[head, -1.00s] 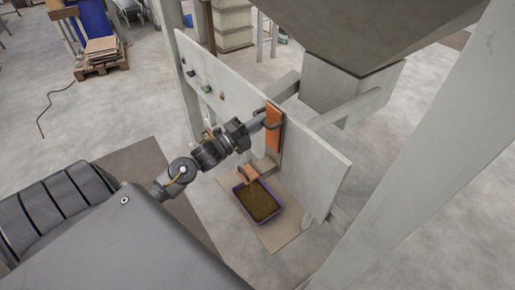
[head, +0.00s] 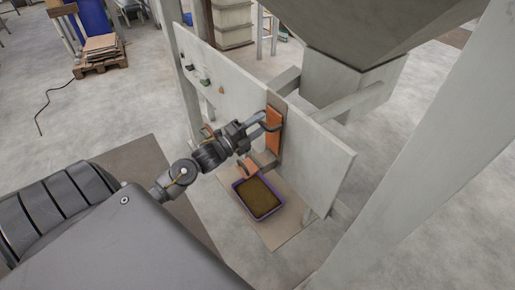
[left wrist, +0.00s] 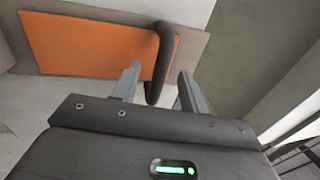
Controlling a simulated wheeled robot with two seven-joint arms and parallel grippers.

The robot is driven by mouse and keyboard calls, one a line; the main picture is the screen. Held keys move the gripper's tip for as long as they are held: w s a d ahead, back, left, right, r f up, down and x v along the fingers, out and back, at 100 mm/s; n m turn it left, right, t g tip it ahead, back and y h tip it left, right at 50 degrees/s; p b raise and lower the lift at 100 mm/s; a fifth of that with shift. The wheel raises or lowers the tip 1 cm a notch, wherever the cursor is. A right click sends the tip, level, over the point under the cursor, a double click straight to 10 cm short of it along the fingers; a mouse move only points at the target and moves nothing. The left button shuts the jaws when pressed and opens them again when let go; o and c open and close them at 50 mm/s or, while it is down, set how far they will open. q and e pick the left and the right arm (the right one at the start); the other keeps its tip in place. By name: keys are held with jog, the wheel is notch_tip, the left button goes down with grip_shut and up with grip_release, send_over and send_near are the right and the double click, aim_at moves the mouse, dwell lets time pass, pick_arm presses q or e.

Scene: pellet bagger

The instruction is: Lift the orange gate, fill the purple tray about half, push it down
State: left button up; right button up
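The orange gate (head: 273,131) sits on the upright panel above the spout (head: 248,172), with a dark bar handle (head: 270,125). The left wrist view shows the gate (left wrist: 85,45) and its handle (left wrist: 163,60) close up. My left gripper (head: 257,128) is at the handle. Its fingers (left wrist: 158,78) are apart, with the handle between them and gaps on both sides. The purple tray (head: 236,196) is on the floor board below the spout, holding brown pellets (head: 257,197) up close to its rim. My right gripper is not in view.
The grey panel (head: 325,150) and a thick slanted post (head: 415,150) stand to the right. A grey hopper (head: 375,30) hangs above. Small knobs (head: 205,82) are on the panel's left part. A pallet with boards (head: 100,55) is far off at the back left.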

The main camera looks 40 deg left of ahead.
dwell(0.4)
pick_arm(q)
jog(key=r+p+v, duration=0.1)
jog(key=v, duration=0.6)
jog(key=shift+r, duration=0.2)
jog(key=shift+f, duration=0.1)
dwell(0.8)
